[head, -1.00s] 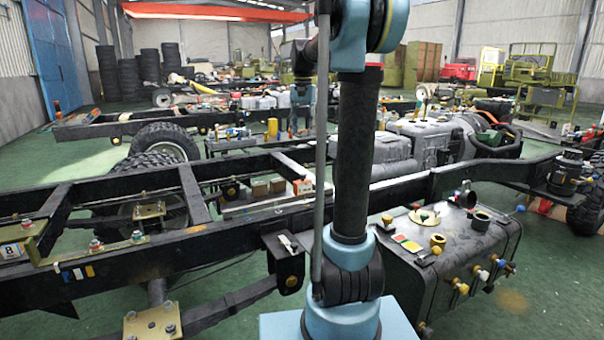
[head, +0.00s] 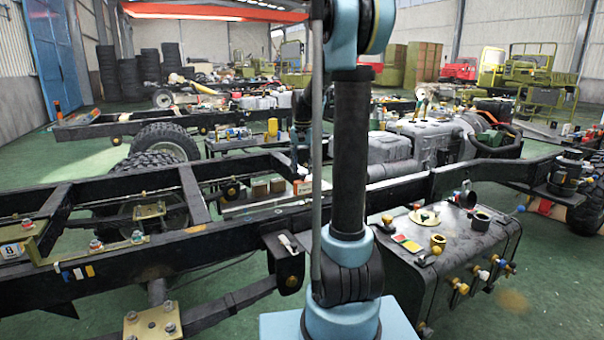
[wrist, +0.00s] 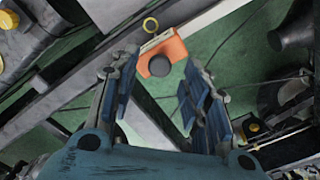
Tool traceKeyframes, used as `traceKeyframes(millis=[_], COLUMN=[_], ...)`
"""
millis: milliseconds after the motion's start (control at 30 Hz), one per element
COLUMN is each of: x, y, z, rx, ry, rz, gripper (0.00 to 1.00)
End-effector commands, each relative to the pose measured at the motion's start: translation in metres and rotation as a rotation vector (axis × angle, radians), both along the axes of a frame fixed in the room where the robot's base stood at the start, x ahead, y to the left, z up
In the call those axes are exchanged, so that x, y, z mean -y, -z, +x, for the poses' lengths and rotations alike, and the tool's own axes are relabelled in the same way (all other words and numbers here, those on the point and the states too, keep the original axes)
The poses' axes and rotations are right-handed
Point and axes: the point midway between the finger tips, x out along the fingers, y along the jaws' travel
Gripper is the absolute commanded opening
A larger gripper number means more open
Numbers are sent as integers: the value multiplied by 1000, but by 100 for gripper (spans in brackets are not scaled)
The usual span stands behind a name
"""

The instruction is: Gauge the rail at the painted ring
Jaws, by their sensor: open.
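My gripper (wrist: 160,72) is open in the wrist view, its blue-padded fingers spread. An orange block with a round black knob (wrist: 158,66) shows between and beyond the fingertips; I cannot tell its distance from them. It joins a pale straight bar (wrist: 207,30). A dark rail (wrist: 75,86) runs diagonally at left. In the head view, a small orange-and-white piece (head: 303,187) lies by the long black chassis rail (head: 195,252). My gripper is mostly hidden there behind my arm.
A dark tank with coloured caps and valves (head: 455,262) hangs on the near rail at right. A grey engine (head: 425,140) stands behind. Cross members and bolted brackets (head: 148,210) lie at left. Open green floor (head: 75,165) shows beyond the frame.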

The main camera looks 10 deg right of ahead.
Motion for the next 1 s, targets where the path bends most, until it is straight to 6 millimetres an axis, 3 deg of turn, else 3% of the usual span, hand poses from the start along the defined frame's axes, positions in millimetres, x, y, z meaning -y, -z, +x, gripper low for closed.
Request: traceKeyframes(millis=[200,533,567,733,1000], x=[0,0,0,0,2], y=[17,20,20,20,20], z=[0,0,0,0,-1], rx=[0,0,0,0,0], ry=[0,0,0,0,7], rz=[0,0,0,0,0], gripper=[43,43,41,2,0])
